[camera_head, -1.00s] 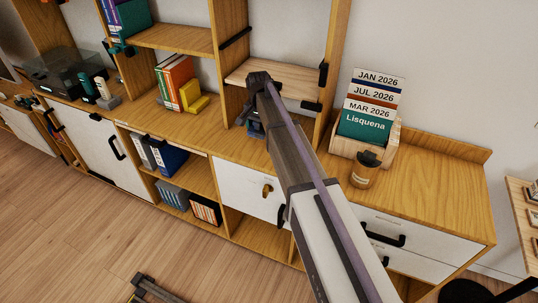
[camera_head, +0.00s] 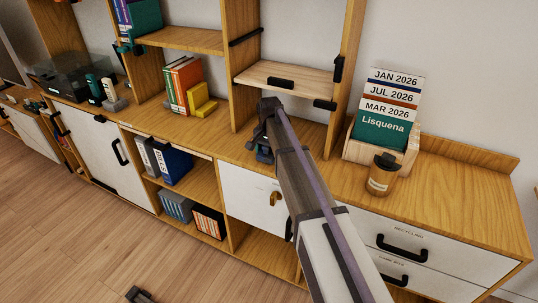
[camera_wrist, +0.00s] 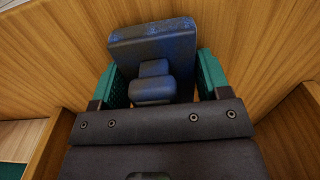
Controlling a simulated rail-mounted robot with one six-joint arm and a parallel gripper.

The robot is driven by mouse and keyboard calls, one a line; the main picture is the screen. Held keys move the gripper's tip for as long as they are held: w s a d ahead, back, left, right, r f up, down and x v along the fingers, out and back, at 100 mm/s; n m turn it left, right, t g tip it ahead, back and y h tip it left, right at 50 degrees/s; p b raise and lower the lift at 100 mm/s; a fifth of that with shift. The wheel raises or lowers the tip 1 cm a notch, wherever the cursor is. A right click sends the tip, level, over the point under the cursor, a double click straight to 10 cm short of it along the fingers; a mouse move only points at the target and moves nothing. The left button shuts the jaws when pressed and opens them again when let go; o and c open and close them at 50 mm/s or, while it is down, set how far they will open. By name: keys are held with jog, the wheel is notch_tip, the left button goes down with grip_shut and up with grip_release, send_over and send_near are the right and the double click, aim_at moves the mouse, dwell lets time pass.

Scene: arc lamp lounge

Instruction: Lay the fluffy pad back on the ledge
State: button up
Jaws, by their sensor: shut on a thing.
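The fluffy pad is a dark blue block with a fuzzy blue face and a stubby grip, best seen in the wrist view (camera_wrist: 170,38). My gripper (camera_wrist: 158,85) is shut on it, with green fingers on both sides of the grip. In the head view my gripper (camera_head: 263,152) is above the wooden cabinet top (camera_head: 230,146), mostly behind my own arm, and only a little of the pad shows. I cannot tell whether the pad touches the wood. A pale wooden shelf (camera_head: 310,82), perhaps the ledge, is above and behind the gripper, with black fittings at its front.
A calendar stand (camera_head: 385,125) and a lidded brown cup (camera_head: 382,175) stand right of my arm. Upright shelf panels (camera_head: 245,60) flank the bay. Bare cabinet top lies at far right.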

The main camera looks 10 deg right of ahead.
jog(key=shift+f+b, duration=0.25)
jog(key=shift+b, duration=0.05)
jog(key=o, duration=1)
jog(key=shift+r, duration=0.1)
jog(key=shift+c, duration=0.2)
notch_tip(320, 180, up, 13)
jog(key=p, duration=1.3)
jog(key=shift+s+f, duration=0.3)
jog(key=shift+s, duration=0.05)
jog(key=s+n, duration=0.7)
jog(key=s, duration=2.2)
jog(key=shift+d+n, duration=0.15)
jog(key=shift+n, duration=0.15)
jog(key=shift+s, duration=0.1)
